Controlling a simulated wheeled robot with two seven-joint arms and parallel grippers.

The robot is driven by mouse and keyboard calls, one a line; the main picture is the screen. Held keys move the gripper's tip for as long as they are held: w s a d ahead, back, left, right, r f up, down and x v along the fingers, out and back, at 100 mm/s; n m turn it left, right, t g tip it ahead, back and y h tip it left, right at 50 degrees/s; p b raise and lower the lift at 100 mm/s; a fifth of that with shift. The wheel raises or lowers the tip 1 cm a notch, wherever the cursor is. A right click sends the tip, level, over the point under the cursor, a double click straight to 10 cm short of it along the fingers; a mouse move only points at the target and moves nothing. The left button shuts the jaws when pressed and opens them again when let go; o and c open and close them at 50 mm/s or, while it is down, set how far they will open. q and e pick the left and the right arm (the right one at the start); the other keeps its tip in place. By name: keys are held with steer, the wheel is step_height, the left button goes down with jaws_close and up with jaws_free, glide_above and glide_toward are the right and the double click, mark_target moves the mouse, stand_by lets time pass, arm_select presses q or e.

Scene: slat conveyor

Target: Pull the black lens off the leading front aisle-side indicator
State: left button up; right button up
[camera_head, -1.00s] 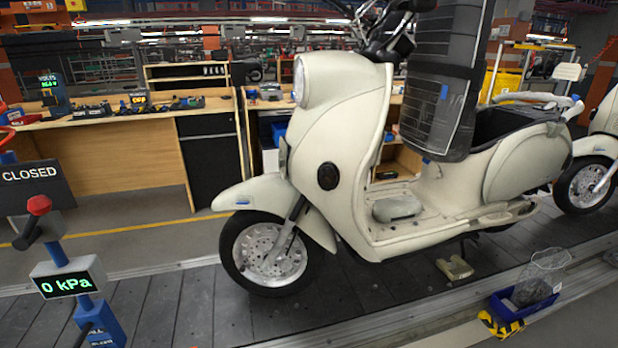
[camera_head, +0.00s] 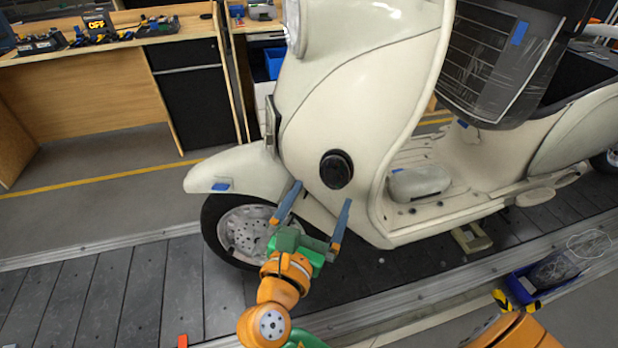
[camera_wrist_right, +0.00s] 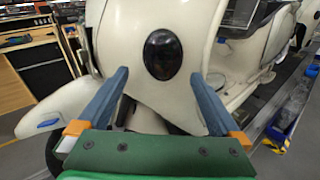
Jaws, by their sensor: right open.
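The black lens (camera_head: 336,169) is a dark oval on the cream front shield of the scooter (camera_head: 300,120), on the side facing me. It also shows in the right wrist view (camera_wrist_right: 162,54), above and between the fingertips. My right gripper (camera_head: 320,194) has a green body and two blue-grey fingers spread wide apart. It is open and empty, just below and in front of the lens, and does not appear to touch it. In the right wrist view the open fingers (camera_wrist_right: 163,74) point toward the shield. My left gripper is not in view.
The scooter stands on the dark slat conveyor (camera_head: 130,290). Its front fender (camera_head: 235,172) and wheel are left of my gripper. A blue bin (camera_head: 540,281) with clear wrap sits at the lower right. A wooden workbench (camera_head: 90,100) stands behind.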

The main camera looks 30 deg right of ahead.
mark_target(333, 176)
steer(key=x, duration=0.1)
steer(key=p+x, duration=0.1)
steer(key=x, duration=0.1)
steer(key=r+x, duration=0.1)
steer(key=x, duration=0.1)
steer(key=shift+s+d, duration=0.2)
steer(key=shift+d, duration=0.1)
steer(key=shift+w+d+f, duration=0.2)
steer(key=shift+w+d, duration=0.1)
steer(key=shift+w, duration=0.05)
steer(key=shift+s+a, duration=0.15)
steer(key=c, duration=1.3)
steer(key=o, duration=0.5)
steer(key=c, duration=0.4)
arm_select(q)
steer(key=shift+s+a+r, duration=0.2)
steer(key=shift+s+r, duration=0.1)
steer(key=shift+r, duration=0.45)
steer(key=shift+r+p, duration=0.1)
steer(key=shift+p, duration=0.2)
arm_select(e)
steer(key=shift+f, duration=0.1)
